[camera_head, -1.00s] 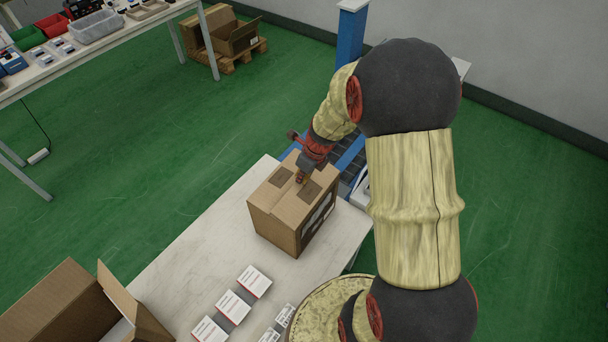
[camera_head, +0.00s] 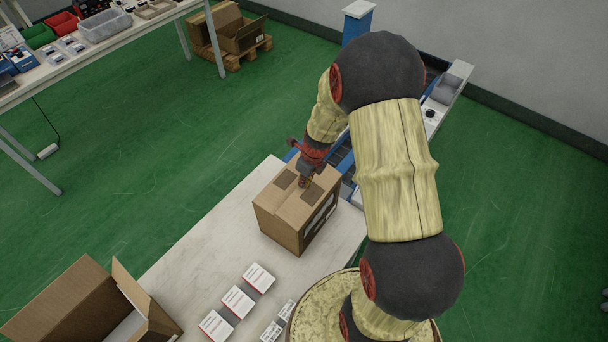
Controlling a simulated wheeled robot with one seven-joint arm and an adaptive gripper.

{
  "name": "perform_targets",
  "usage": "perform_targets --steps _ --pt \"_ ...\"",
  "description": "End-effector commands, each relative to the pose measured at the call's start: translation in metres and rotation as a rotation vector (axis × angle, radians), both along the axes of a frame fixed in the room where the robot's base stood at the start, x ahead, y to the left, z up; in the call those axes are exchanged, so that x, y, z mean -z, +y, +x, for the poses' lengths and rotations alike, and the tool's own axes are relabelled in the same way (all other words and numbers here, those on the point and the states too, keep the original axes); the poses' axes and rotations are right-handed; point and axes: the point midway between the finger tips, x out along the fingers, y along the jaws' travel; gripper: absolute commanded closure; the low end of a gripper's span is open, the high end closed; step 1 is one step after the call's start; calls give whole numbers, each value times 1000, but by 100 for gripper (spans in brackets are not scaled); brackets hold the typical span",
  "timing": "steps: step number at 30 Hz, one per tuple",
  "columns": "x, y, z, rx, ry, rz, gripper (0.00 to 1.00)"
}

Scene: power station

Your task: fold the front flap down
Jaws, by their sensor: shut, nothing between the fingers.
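A brown cardboard box (camera_head: 284,224) stands upright on the white table, with dark markings on its right side. Its top looks closed, with flaps lying flat and a seam across it. I cannot tell the front flap apart from the others at this size. My gripper (camera_head: 306,182) is shut and empty, pointing down at the top of the box near its far right part. It is at or just above the cardboard; I cannot tell whether it touches. My gripper and wrist hide a small part of the top.
The white table (camera_head: 195,260) bears several small white boxes (camera_head: 238,301) in front. An open cardboard box (camera_head: 75,305) is at the lower left. A blue conveyor (camera_head: 340,160) lies behind the table. A bench (camera_head: 95,55) with bins and a pallet (camera_head: 235,62) stand farther back.

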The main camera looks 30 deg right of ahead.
Motion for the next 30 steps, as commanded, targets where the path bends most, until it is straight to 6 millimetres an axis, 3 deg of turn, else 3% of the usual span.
perform_targets --steps 15,30 --pt "20 4 8 -2 21 -10 100" --pt "16 5 8 -2 22 -9 100"
